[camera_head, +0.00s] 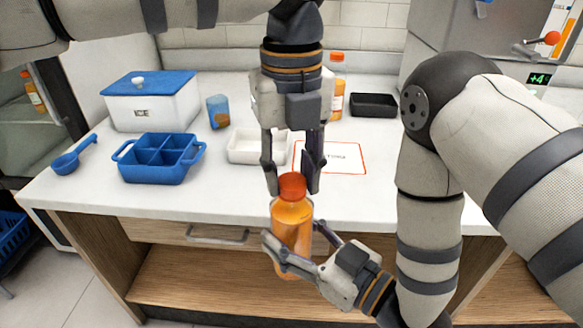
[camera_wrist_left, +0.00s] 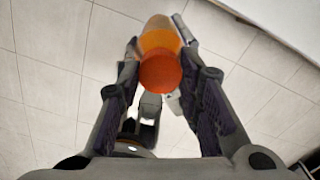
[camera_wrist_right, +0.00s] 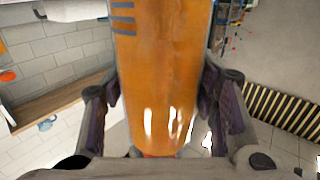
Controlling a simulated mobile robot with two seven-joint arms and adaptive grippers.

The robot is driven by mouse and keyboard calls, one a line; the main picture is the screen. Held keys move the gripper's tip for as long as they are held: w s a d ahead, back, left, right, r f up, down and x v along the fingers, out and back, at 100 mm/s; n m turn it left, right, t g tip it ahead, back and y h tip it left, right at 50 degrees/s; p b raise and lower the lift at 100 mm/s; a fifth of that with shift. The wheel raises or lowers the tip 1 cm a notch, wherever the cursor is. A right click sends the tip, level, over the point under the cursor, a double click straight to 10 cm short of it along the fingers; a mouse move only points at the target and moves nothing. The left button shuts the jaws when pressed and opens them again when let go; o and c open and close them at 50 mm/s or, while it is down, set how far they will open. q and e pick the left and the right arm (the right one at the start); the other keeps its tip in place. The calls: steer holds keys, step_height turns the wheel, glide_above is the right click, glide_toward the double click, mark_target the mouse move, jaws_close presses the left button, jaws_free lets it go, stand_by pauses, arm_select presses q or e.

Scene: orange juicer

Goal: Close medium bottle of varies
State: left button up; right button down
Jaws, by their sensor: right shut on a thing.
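The orange juice bottle (camera_head: 290,217) is upright in front of the counter edge, with its orange-red cap (camera_head: 292,184) on top. My right gripper (camera_head: 294,238) is shut on the bottle's lower body from below right. The bottle body (camera_wrist_right: 163,70) fills the middle of the right wrist view between the fingers. My left gripper (camera_head: 291,190) points down from above, with one finger on each side of the cap. In the left wrist view the cap (camera_wrist_left: 160,73) sits between the open fingers, with small gaps visible beside it. I cannot tell whether the cap is screwed tight.
The counter (camera_head: 230,198) holds a blue divided caddy (camera_head: 158,172), an ice box (camera_head: 150,106), a blue cup (camera_head: 218,112), a white tray (camera_head: 245,148), a black tray (camera_head: 374,105) and another juice bottle (camera_head: 337,82). A blue scoop (camera_head: 66,163) lies at the left. The counter's front edge is close behind the held bottle.

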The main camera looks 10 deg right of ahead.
arm_select(q)
jaws_close()
steer(key=m, duration=1.1)
steer(key=shift+m, duration=0.4)
steer(key=m, duration=1.2)
steer(key=shift+m, duration=0.3)
steer(key=o, duration=1)
jaws_free()
steer(key=shift+c, duration=0.2)
